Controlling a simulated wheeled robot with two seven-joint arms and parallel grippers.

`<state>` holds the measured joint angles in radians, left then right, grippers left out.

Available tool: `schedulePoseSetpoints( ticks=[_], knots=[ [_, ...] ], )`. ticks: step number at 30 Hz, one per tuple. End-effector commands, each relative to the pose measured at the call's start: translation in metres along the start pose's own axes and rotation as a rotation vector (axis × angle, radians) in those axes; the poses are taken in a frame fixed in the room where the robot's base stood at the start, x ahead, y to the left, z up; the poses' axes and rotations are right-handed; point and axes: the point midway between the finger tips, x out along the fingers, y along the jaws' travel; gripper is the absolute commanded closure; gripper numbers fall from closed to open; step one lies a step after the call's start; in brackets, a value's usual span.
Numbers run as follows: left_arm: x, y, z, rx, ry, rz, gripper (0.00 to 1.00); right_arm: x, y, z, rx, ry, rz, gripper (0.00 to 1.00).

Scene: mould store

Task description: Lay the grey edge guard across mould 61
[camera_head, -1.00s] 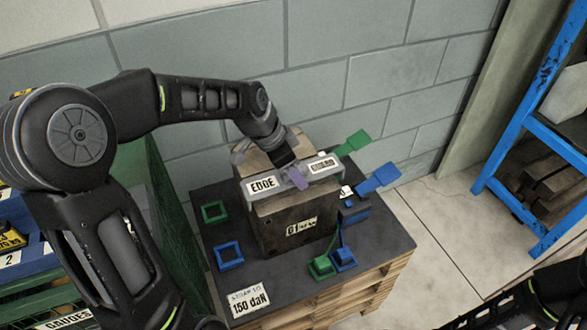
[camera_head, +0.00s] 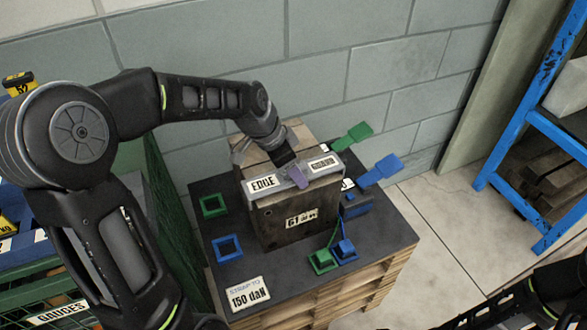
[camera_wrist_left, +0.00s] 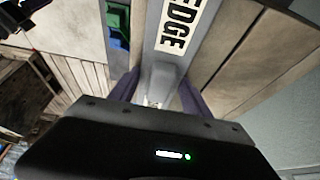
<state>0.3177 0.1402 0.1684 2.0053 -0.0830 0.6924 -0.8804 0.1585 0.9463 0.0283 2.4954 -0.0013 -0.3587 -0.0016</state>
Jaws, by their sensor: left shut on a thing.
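The grey edge guard (camera_head: 323,175), with a white EDGE label, lies along the top front edge of mould 61 (camera_head: 270,225), a dark wooden block with a white number label. My left gripper (camera_head: 298,177) is shut on the guard's middle, from above. In the left wrist view the guard (camera_wrist_left: 160,55) runs up from between the fingers (camera_wrist_left: 158,97). Whether the guard rests fully on the mould is hard to tell. My right arm shows only in part at the lower right; its gripper is not in view.
Mould 61 stands on a dark-topped pallet (camera_head: 220,270) with a 150 daN label. Green and blue square rings (camera_head: 228,248), straps and a blue ratchet (camera_head: 356,206) lie around it. A green mesh crate (camera_head: 165,215) is left; a blue rack (camera_head: 535,150) is right.

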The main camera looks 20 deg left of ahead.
Motion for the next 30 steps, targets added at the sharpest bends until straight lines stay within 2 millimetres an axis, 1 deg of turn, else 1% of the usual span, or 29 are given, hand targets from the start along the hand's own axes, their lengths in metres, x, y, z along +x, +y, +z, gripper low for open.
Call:
schedulePoseSetpoints(
  ticks=[1, 13, 14, 23, 30],
  knots=[
    [0.0056, 0.0023, 0.0046, -0.003, -0.008, 0.008, 0.8, 0.0014, 0.0005, 0.0, 0.0, 0.0, 0.0, 0.64],
    [0.0083, 0.0036, 0.0075, -0.005, -0.014, 0.014, 0.8, 0.002, 0.0007, 0.0, 0.0, 0.0, 0.0, 0.64],
    [0.0084, 0.0036, 0.0076, -0.005, -0.014, 0.014, 0.43, 0.002, 0.0008, 0.0, 0.0, 0.0, 0.0, 0.64],
    [0.0086, 0.004, 0.0081, -0.006, -0.015, 0.016, 0.19, 0.0023, 0.0009, 0.0, 0.0, 0.0, 0.0, 0.64],
    [0.0085, 0.0051, 0.0081, -0.005, -0.017, 0.019, 0.19, 0.0024, 0.0009, 0.0, 0.0, 0.0, 0.0, 0.64]
  ],
)
